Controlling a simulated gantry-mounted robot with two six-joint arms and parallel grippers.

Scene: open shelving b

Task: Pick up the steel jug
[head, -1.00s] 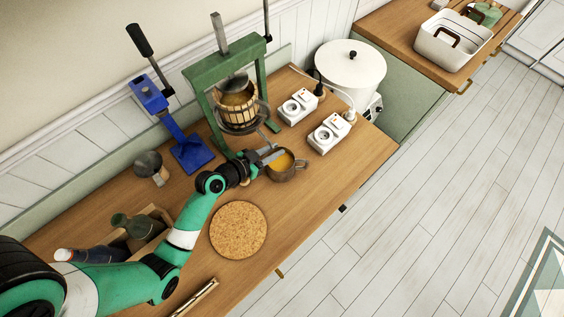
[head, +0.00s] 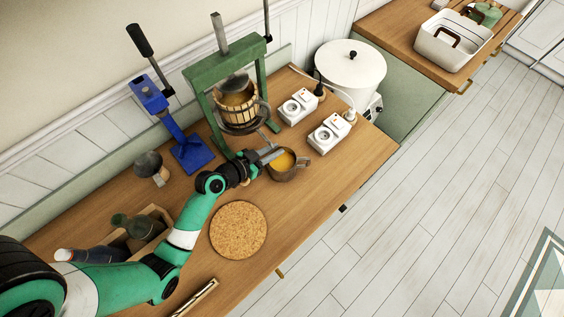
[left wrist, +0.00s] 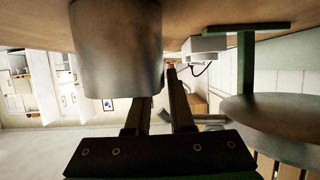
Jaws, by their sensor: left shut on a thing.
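The steel jug (head: 285,174) stands on the wooden counter, in front of the green press, with orange liquid inside and its handle to the right. My left gripper (head: 269,155) is at the jug's near-left rim, shut on its wall. In the left wrist view, which is upside down, the jug (left wrist: 115,45) is large at the upper left. There the left gripper's fingers (left wrist: 162,90) meet its rim; one finger's tip is hidden by the jug. I cannot tell any gap under the jug. My right gripper is not in view.
The green press (head: 201,103) with a slatted basket stands behind the jug. White sockets (head: 329,133) and a white lidded pot (head: 350,72) are to the right. A blue lever tool (head: 192,154) stands left. A cork mat (head: 239,230) lies on the counter in front.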

